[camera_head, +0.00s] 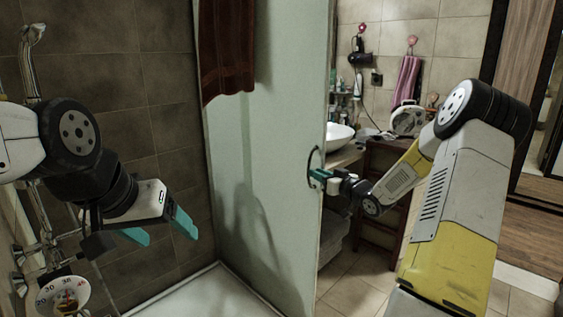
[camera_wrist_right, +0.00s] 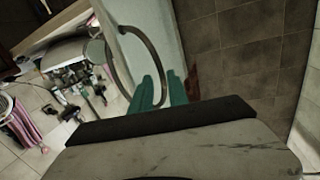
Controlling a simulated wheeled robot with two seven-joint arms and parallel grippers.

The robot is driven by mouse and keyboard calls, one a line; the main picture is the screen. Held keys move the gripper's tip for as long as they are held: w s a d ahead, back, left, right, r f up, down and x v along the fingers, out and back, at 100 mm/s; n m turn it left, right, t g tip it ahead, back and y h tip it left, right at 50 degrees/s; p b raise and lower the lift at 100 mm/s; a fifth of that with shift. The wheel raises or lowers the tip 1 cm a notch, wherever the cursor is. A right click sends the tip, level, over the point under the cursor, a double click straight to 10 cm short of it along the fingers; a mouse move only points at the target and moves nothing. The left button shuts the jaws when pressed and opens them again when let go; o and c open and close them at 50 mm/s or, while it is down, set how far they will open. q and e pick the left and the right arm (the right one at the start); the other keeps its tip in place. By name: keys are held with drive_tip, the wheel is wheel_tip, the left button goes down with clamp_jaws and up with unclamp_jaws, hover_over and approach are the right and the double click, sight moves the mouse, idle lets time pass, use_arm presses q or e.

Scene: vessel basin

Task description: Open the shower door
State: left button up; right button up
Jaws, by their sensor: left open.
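The shower door (camera_head: 268,150) is a tall pale greenish panel in the middle of the head view. A dark ring-shaped handle (camera_head: 311,160) sits near its right edge. In the right wrist view the handle (camera_wrist_right: 152,48) is a curved bar running down to the fingers. My right gripper (camera_head: 321,175) is at the handle, its teal fingers close together at the rim in the wrist view (camera_wrist_right: 160,90). Whether they grip the bar is unclear. My left gripper (camera_head: 160,228) is open and empty at the left, in front of the tiled wall, apart from the door.
A shower tray (camera_head: 205,298) lies at the bottom, with a dial (camera_head: 62,296) at the lower left. A brown towel (camera_head: 227,50) hangs by the door top. Beyond the door are a white basin (camera_head: 339,134), a wooden stand (camera_head: 385,158) and tiled floor (camera_head: 345,282).

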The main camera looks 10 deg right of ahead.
sight(308, 168)
drive_tip(key=shift+y, duration=0.3)
drive_tip(key=x, duration=0.7)
drive_tip(key=shift+w, duration=0.15)
drive_tip(key=shift+w+a+r, duration=0.1)
drive_tip(key=shift+w+a, duration=0.1)
drive_tip(key=shift+w, duration=0.25)
drive_tip(key=shift+s+r, duration=0.1)
drive_tip(key=shift+r, duration=0.05)
clamp_jaws()
drive_tip(key=shift+a, duration=0.15)
idle(0.4)
